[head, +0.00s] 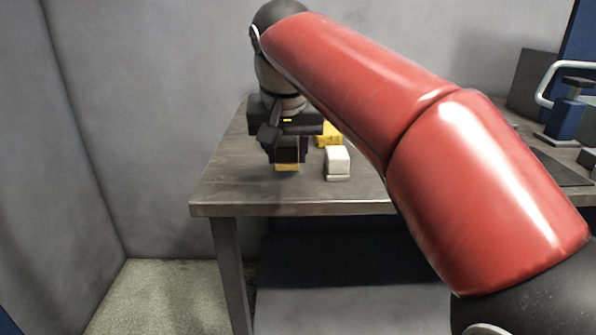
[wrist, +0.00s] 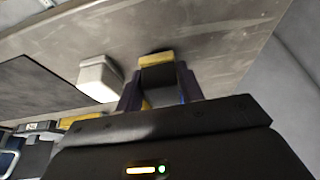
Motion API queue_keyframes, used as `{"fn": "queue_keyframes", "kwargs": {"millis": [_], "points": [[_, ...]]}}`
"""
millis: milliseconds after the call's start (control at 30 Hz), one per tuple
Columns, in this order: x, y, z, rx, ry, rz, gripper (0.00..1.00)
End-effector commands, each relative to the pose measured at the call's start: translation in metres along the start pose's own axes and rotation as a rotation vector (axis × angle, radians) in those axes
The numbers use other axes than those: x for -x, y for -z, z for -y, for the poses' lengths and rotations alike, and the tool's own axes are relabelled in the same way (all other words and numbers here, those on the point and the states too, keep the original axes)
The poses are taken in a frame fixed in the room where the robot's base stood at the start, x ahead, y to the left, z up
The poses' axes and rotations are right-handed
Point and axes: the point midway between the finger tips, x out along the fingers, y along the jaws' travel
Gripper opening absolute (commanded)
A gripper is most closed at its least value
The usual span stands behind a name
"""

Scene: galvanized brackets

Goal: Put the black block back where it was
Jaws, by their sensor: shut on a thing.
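My gripper (head: 286,152) reaches down over the left part of the table and is shut on the black block (head: 288,156). In the wrist view the black block (wrist: 158,78) sits between the two dark fingers of my gripper (wrist: 160,85). A yellow piece (head: 287,168) shows directly below the black block, and it also shows at the block's far end in the wrist view (wrist: 156,58). I cannot tell whether the two are stacked, joined or only close together. My gripper hides the block's upper part in the head view.
A white block (head: 337,161) stands close to the right of my gripper. Another yellow thing (head: 329,134) is behind it, partly hidden. The grey table (head: 240,190) has bare room at its front left. A blue device with a pale handle (head: 565,118) stands far right.

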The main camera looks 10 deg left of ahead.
Motion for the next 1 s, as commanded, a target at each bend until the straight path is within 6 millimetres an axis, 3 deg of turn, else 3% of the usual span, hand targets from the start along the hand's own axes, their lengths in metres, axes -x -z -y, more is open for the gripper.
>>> {"fn": "queue_keyframes", "kwargs": {"millis": [33,100,533,567,700,1000], "points": [[-0.0139,-0.0070,0.0023,0.001,0.001,-0.003,0.13],[-0.0193,-0.0100,0.0046,0.001,0.002,-0.003,0.13],[-0.0210,-0.0114,0.0056,0.000,0.002,-0.003,0.13],[-0.0205,-0.0111,0.0056,0.000,0.002,-0.003,0.40],[-0.0202,-0.0110,0.0056,0.000,0.002,-0.003,0.58],[-0.0186,-0.0103,0.0056,0.000,0.002,-0.003,0.59]]}}
